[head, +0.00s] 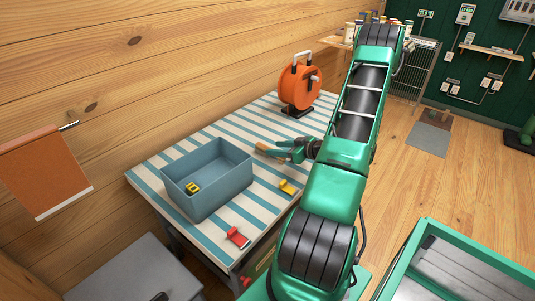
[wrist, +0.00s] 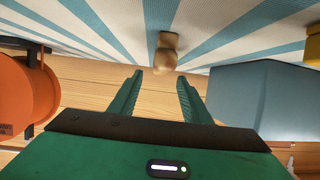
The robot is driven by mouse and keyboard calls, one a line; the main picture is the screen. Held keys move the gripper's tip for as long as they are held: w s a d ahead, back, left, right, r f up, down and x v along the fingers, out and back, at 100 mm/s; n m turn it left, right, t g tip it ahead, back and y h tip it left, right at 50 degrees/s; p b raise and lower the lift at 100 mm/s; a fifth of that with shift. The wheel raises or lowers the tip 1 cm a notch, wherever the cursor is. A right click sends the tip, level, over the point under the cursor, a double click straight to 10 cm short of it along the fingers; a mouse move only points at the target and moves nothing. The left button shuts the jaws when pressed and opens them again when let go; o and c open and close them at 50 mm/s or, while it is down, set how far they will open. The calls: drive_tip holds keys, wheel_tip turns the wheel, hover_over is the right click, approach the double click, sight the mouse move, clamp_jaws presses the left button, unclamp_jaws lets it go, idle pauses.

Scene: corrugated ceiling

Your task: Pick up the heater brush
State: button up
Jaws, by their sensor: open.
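A small tan, wooden-looking object, which looks like the heater brush (head: 263,148), lies on the striped tabletop between the blue bin and the orange reel. In the wrist view the brush (wrist: 166,52) shows end-on, just beyond my fingertips and roughly in line with the gap between them. My gripper (head: 280,152) is open and empty, low over the table beside the brush. In the wrist view my gripper (wrist: 160,76) shows two green fingers apart. My fingers partly hide the brush in the head view, and I cannot tell whether they touch it.
A blue-grey bin (head: 232,178) holding a yellow item (head: 192,188) stands on the striped table (head: 150,184). An orange cable reel (head: 300,88) stands at the far end. Another yellow item (head: 287,187) and a red item (head: 238,237) lie near the front edge. A wooden wall borders the table.

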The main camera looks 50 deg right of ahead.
sight(268, 147)
drive_tip(key=shift+x, duration=2.75)
drive_tip(key=shift+s+f, duration=0.15)
clamp_jaws()
